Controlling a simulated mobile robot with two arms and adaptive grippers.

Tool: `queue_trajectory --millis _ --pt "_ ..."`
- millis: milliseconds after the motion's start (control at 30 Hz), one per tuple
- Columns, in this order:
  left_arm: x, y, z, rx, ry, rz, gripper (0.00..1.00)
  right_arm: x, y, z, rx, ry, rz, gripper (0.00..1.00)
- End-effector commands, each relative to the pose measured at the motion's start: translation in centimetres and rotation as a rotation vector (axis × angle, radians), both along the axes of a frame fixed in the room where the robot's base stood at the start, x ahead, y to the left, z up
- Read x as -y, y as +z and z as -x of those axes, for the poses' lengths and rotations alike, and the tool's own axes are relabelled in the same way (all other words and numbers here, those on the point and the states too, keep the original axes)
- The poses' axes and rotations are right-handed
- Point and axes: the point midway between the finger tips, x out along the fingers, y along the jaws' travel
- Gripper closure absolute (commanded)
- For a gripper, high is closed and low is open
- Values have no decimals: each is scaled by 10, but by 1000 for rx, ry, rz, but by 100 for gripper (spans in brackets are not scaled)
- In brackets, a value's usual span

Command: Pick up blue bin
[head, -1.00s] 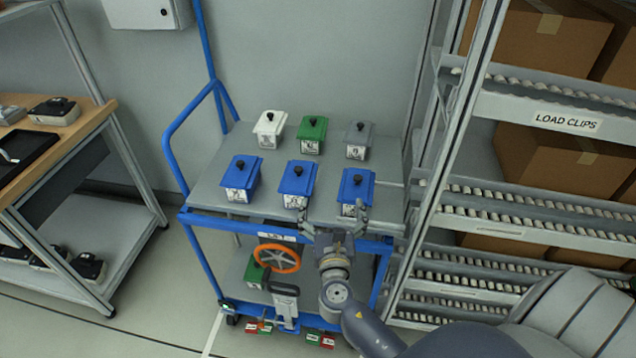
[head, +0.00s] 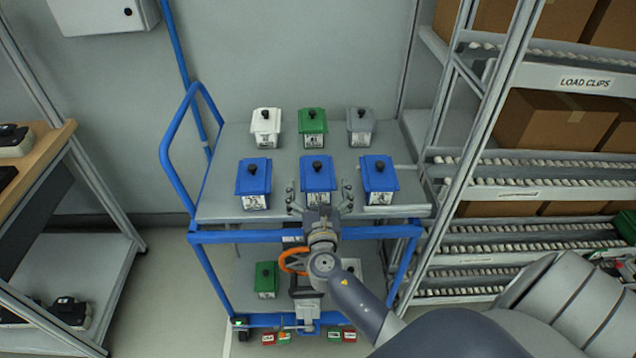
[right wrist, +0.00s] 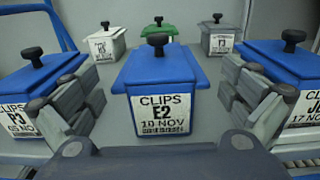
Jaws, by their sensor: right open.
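Three blue bins with black knobs stand in the front row on the cart's top shelf: a left one (head: 254,183), a middle one (head: 317,176) and a right one (head: 379,180). My right gripper (head: 319,196) is open and empty, just in front of the middle blue bin. In the right wrist view the middle bin (right wrist: 160,85), labelled "CLIPS E2 10 NOV", stands between and beyond the two open fingers. The left bin (right wrist: 35,85) and right bin (right wrist: 285,75) are partly hidden by the fingers. My left gripper is not in view.
A white bin (head: 265,127), a green bin (head: 313,125) and a grey bin (head: 360,125) stand in the row behind. A roller rack (head: 540,80) stands close at right, a bench (head: 60,135) at left.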

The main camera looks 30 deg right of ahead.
Motion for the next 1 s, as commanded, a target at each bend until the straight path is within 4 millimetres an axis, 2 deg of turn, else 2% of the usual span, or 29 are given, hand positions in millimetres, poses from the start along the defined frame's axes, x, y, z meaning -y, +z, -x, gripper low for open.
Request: queue_trajectory --millis 400,700,767,1000 --pt "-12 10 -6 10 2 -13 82 27 2 -42 0 -1 0 0" --pt "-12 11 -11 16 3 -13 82 29 1 -46 1 0 -1 0" --pt "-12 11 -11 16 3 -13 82 29 1 -46 1 0 -1 11" --pt "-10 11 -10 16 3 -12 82 29 1 -46 1 0 -1 66"
